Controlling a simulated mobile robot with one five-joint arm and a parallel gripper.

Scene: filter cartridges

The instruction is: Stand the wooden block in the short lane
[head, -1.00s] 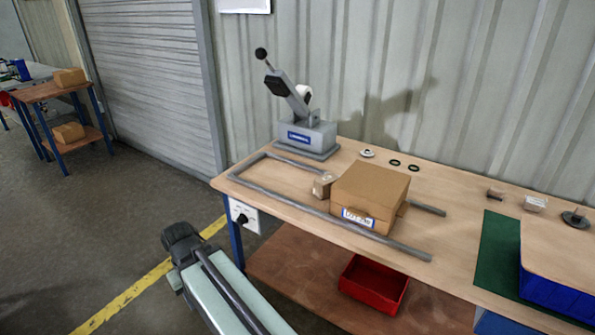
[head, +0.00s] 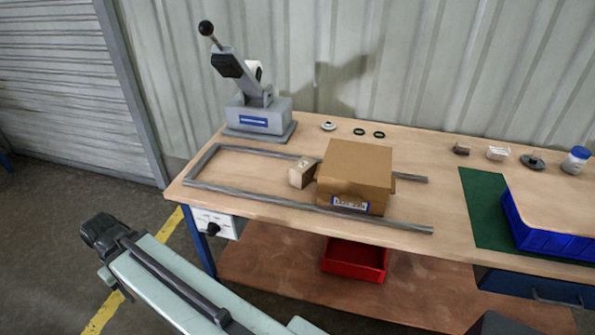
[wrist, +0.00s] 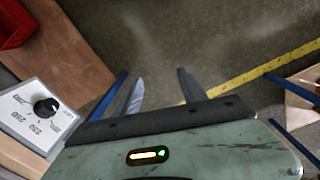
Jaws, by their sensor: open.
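The small pale wooden block (head: 303,172) sits on the bench top, close against the left side of a cardboard box (head: 355,176). Grey rails (head: 300,206) form a long U on the bench, closed at the left end. The block and box are between the front and back rails. I cannot tell which part is the short lane. In the wrist view my gripper (wrist: 158,76) is open and empty, with floor beyond its fingers. It is away from the block, off the bench's front. The block is outside the wrist view.
A grey lever press (head: 258,115) stands at the back left. Small rings (head: 368,133) lie behind the box. A green mat (head: 484,205) and blue bin (head: 550,235) are at the right. A red bin (head: 354,260) is on the lower shelf. A knob box (head: 212,224) hangs at the front-left corner.

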